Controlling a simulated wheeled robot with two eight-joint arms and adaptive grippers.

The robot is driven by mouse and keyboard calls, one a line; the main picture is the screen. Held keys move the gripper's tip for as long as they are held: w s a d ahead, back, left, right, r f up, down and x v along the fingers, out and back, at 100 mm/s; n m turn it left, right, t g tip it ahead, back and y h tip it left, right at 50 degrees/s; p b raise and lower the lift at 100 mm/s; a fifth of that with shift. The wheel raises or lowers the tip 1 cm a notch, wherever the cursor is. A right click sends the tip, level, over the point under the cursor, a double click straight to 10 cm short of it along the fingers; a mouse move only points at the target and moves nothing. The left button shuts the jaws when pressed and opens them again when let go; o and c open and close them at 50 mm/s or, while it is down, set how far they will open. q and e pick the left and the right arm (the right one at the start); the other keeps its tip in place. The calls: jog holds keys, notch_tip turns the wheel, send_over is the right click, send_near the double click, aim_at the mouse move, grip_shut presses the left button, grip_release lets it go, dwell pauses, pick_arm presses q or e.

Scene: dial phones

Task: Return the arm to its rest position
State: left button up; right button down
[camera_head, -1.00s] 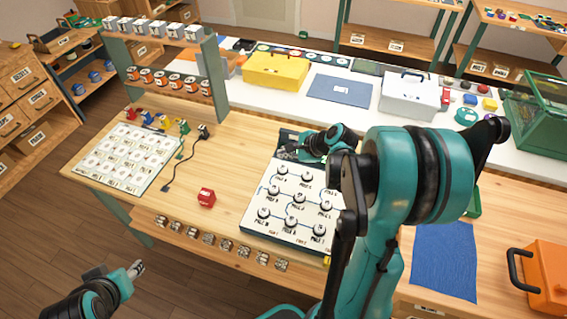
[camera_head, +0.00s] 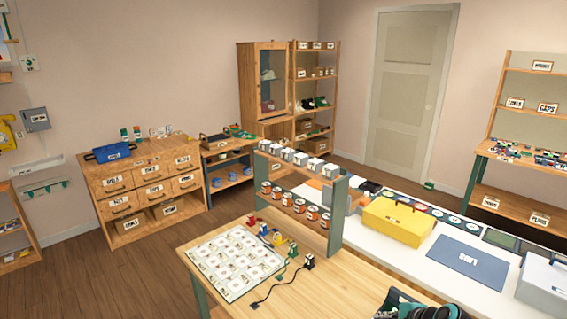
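Part of my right arm (camera_head: 425,306) shows at the bottom right edge of the head view, over the wooden table (camera_head: 335,300). Its fingertips are out of the picture or hidden, so I cannot tell whether that gripper is open or shut. My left arm and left gripper are not in view. The board with round knobs is out of the picture.
A white card sheet (camera_head: 230,262) and a black cable (camera_head: 275,292) lie on the table. A small shelf (camera_head: 335,215) holds white boxes and orange-labelled cans. Behind are a yellow case (camera_head: 397,222), a blue mat (camera_head: 467,262) and a drawer cabinet (camera_head: 145,190). Floor at left is clear.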

jog(key=s+a+r+n+h, duration=0.1)
jog(key=s+a+r+n, duration=0.1)
jog(key=s+a+n, duration=0.4)
jog(key=s+a+r+n+h, duration=0.2)
jog(key=s+a+n, duration=0.4)
jog(key=s+n, duration=0.3)
jog(key=shift+s+r+n+g, duration=0.3)
jog(key=shift+s+r+n, duration=0.05)
jog(key=shift+n, duration=1.85)
jog(key=shift+d, duration=0.1)
